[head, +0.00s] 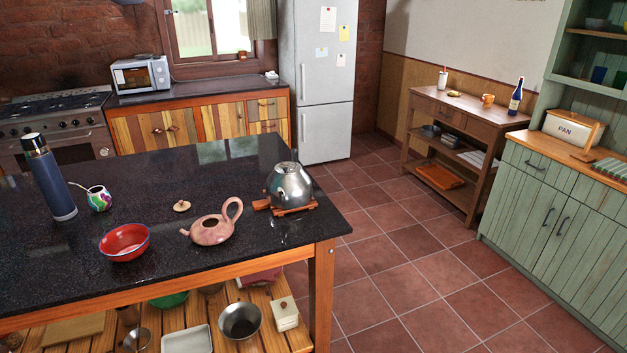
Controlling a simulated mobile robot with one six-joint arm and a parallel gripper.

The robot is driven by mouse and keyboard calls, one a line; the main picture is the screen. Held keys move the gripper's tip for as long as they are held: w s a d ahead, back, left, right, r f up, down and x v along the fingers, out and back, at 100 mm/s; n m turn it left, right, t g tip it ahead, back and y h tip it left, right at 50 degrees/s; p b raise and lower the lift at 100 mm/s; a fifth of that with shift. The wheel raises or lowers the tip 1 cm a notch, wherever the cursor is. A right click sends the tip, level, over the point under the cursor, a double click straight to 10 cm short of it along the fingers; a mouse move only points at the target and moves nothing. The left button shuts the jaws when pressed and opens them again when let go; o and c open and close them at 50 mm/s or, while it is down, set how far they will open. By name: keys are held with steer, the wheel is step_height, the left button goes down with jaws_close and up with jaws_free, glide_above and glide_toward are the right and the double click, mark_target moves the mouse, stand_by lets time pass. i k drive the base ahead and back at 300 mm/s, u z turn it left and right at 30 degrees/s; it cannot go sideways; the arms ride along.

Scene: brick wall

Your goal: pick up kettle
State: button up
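A shiny silver metal kettle (290,184) is in the head view, near the right end of the dark speckled island counter (170,265). It stands upright on a reddish-brown wooden trivet (294,209). A brown piece, perhaps its handle or part of the trivet, sticks out at the kettle's lower left. A pinkish clay teapot (211,231) with a tall looped handle stands to the kettle's left and nearer to me. A small lid (182,206) lies apart from it on the counter. My gripper does not show in this view.
A red bowl (125,242), a patterned cup with a straw (99,199) and a tall blue flask (50,178) stand left on the island. A shelf with pots (240,320) is below. Tiled floor (400,240) is clear to the right, towards a wooden side table (465,130).

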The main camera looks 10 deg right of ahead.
mark_target(293, 191)
steer(key=u, duration=0.15)
steer(key=i, duration=0.9)
steer(key=u, duration=0.35)
steer(key=k, duration=0.25)
steer(key=u, duration=0.6)
